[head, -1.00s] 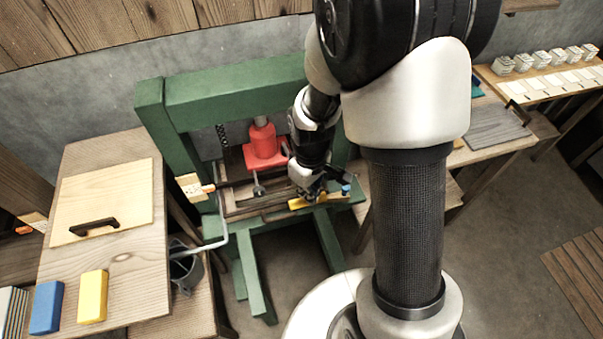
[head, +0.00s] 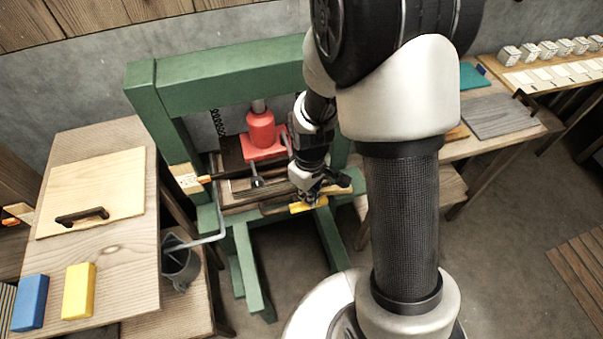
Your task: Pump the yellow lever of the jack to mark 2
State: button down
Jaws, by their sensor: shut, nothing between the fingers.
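The red jack (head: 261,130) stands in the green press frame (head: 220,85), its ram upright under the top beam. The yellow lever (head: 307,206) shows at the front of the frame, low and roughly level, partly covered by my gripper. My gripper (head: 312,198) is shut and empty, pointing down at the lever from above. It looks in contact with the lever, but I cannot be sure. A pale plate with an orange pointer (head: 187,179) is on the frame's left post; its marks are too small to read.
A wooden table with a handled board (head: 95,190), a blue block (head: 30,303) and a yellow block (head: 79,291) stands at left. A grey bucket (head: 181,265) hangs or stands beside it. A bench with a grey board (head: 497,117) is at right. Open floor lies in front of the frame.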

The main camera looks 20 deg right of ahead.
notch_tip(320, 180, down, 2)
jog(key=shift+f+b, duration=0.2)
jog(key=shift+b, duration=0.5)
notch_tip(320, 180, up, 9)
jog(key=p, duration=0.7)
jog(key=shift+r, duration=0.15)
notch_tip(320, 180, up, 6)
jog(key=p, duration=0.5)
jog(key=s+r+m+t+b, duration=0.3)
jog(key=s+r+b, duration=0.25)
jog(key=r, duration=0.45)
jog(key=s+r+m+t+b, duration=0.1)
jog(key=s+r+m+b, duration=0.2)
jog(key=s, duration=0.6)
jog(key=shift+s+r+t+b, duration=0.25)
jog(key=shift+s+t+b, duration=0.05)
jog(key=shift+b, duration=0.35)
